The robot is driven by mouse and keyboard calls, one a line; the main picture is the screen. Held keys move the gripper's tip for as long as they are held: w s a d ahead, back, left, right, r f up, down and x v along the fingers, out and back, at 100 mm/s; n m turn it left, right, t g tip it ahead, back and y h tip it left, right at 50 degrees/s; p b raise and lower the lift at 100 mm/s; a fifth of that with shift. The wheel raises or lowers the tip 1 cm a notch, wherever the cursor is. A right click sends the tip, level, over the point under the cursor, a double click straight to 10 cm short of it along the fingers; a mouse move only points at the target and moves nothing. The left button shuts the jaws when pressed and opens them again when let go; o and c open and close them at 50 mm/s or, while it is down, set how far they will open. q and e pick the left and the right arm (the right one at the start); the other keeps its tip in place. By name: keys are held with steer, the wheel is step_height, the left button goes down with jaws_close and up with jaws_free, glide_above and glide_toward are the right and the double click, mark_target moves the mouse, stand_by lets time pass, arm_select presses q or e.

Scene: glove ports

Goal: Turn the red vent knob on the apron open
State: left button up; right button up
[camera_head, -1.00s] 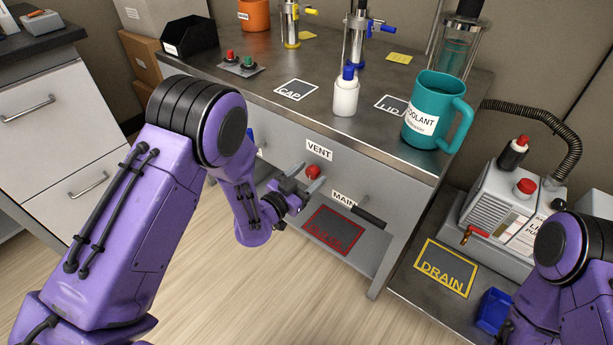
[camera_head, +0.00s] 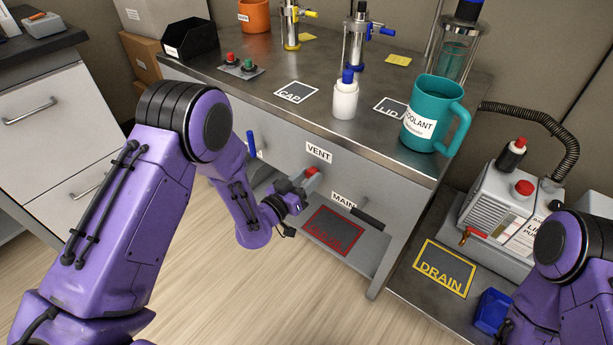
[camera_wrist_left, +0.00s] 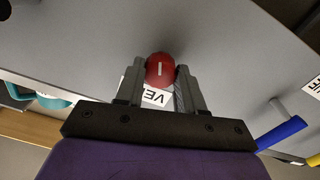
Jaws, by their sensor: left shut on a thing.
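The red vent knob (camera_head: 312,170) is on the grey apron below the VENT label (camera_head: 319,153). In the left wrist view the knob (camera_wrist_left: 160,69) is round, with a white mark line that runs up and down in that picture. My left gripper (camera_head: 309,181) is at the knob, its fingers (camera_wrist_left: 160,76) on either side of it and shut on it. The fingers partly hide the VENT label in the wrist view. My right arm (camera_head: 565,265) shows at the right edge, but its gripper is out of the picture.
A black handle (camera_head: 368,218) by the MAIN label (camera_head: 343,200) is right of the knob. A blue lever (camera_head: 251,143) is to its left. A teal coolant mug (camera_head: 432,112) and a white bottle (camera_head: 345,99) stand on the bench above. The floor in front is clear.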

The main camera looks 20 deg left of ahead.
arm_select(q)
steer(key=n+p, duration=0.1)
steer(key=n, duration=0.5)
steer(key=shift+n, duration=0.3)
steer(key=n+p, duration=0.1)
steer(key=n, duration=0.4)
steer(key=shift+f, duration=0.1)
steer(key=shift+n, duration=0.3)
steer(key=o, duration=1)
steer(key=shift+o, duration=0.2)
steer(key=v, duration=1)
steer(key=shift+s, duration=0.3)
